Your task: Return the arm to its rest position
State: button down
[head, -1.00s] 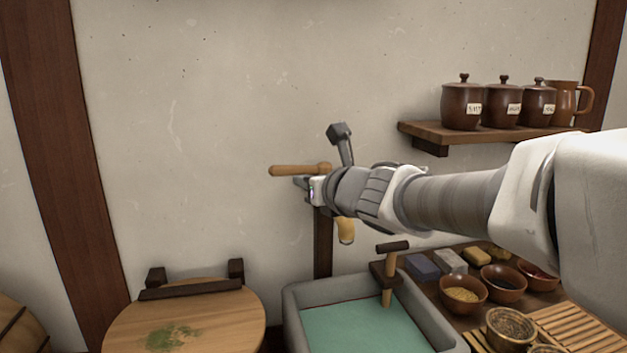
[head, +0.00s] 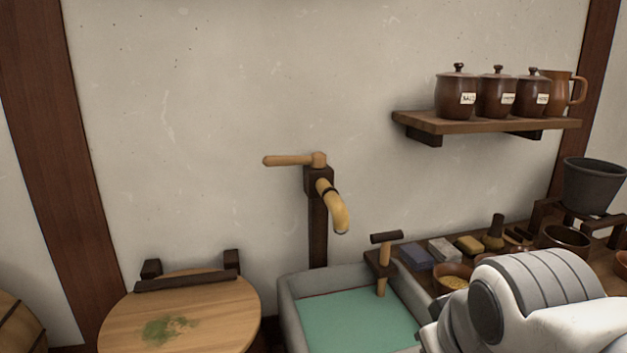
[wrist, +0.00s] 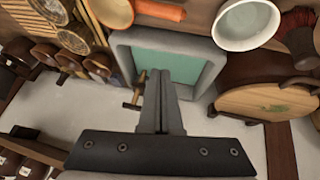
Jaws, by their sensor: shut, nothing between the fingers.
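My arm fills the lower right corner of the head view, where my gripper does not show. In the wrist view my gripper (wrist: 162,82) is shut, with its two fingers together and nothing between them. Beyond the fingertips lies the stone basin (wrist: 208,48) with a green inside. The gripper is apart from everything around it.
A wooden tap (head: 325,190) stands on a post behind the basin (head: 290,315). A round wooden lid (head: 215,310) with a green stain is at left. Bowls and blocks crowd the counter at right, below a shelf (head: 470,122) with lidded jars.

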jog(key=s+a+f+m+g, duration=0.1)
jog(key=s+f+m, duration=0.1)
jog(key=s+m, duration=0.15)
notch_tip(320, 180, up, 22)
jog(key=p, duration=2.2)
jog(key=shift+w+r+n+y, duration=0.15)
jog(key=shift+r+n+y, duration=0.05)
jog(key=shift+n+y, duration=0.15)
jog(key=c, duration=1.6)
grip_release()
